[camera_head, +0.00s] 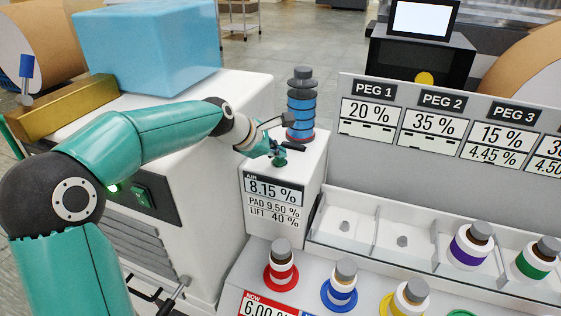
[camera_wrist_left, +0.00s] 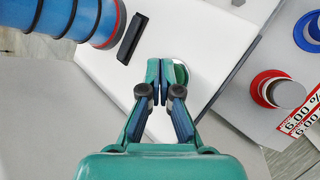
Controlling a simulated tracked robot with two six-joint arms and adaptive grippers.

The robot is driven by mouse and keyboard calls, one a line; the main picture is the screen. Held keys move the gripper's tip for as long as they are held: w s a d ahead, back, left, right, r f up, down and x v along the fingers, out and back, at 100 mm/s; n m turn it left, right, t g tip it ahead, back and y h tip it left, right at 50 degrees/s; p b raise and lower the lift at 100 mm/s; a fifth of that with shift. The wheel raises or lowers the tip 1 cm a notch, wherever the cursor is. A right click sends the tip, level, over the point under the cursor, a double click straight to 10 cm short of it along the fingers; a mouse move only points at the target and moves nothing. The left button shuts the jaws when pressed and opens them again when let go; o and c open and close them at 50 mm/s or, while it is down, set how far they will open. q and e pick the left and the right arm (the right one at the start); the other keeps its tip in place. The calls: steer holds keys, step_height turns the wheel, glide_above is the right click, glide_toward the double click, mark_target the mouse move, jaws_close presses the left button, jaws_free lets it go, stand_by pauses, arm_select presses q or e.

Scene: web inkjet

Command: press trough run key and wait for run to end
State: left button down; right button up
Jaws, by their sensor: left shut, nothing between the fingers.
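My left gripper (camera_head: 279,158) is shut and empty, its fingertips over the top of a white pedestal (camera_head: 312,150). The pedestal's front panel (camera_head: 273,198) reads AIR 8.15 %, PAD 9.50 %, LIFT 40 %. My right gripper is not in view.
A blue-banded stack (camera_head: 301,108) stands on the pedestal behind the gripper, with a dark bar (camera_wrist_left: 132,39) beside it. Bottles with red (camera_head: 281,265), blue (camera_head: 341,285) and yellow collars stand in front. A board (camera_head: 440,120) with PEG readings is at right.

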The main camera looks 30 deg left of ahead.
mark_target(278, 162)
arm_select(q)
steer(key=shift+f, duration=0.45)
stand_by(0.6)
steer(key=shift+r+p, duration=0.8)
steer(key=shift+r, duration=0.1)
step_height(278, 162, up, 5)
steer(key=p, duration=0.5)
stand_by(0.5)
